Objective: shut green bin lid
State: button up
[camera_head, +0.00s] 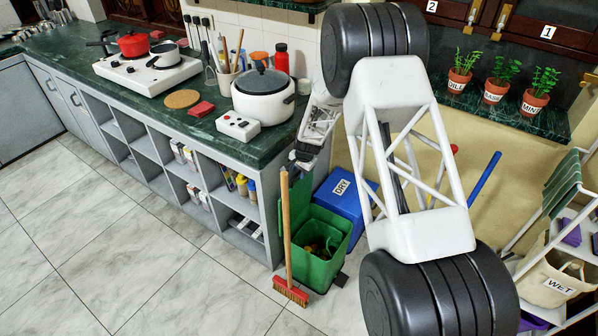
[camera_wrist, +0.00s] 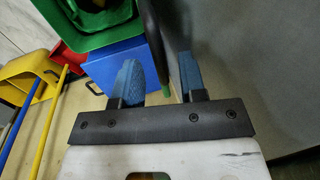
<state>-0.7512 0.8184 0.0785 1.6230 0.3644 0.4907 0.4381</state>
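The green bin (camera_head: 322,262) stands on the floor beside the counter's end, open at the top with dark contents inside. Its green lid (camera_head: 294,198) stands raised along the counter's end, partly behind a broom handle. The green bin's rim also shows at the top left of the wrist view (camera_wrist: 88,42). My gripper (camera_head: 299,160) is above the raised lid at the counter's corner. In the wrist view its two blue fingertips (camera_wrist: 160,78) are apart. A dark upright edge with a little green at its end lies between them, perhaps the lid; contact cannot be told.
A blue bin marked DRY (camera_head: 343,193) stands behind the green bin, and a red-headed broom (camera_head: 290,291) stands in front. The counter (camera_head: 215,145) holds a white pot (camera_head: 263,94) near its end. A rack (camera_head: 570,225) stands at right. Floor at left is clear.

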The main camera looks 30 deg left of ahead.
grip_shut()
dwell(0.3)
jog(key=shift+d, duration=0.2)
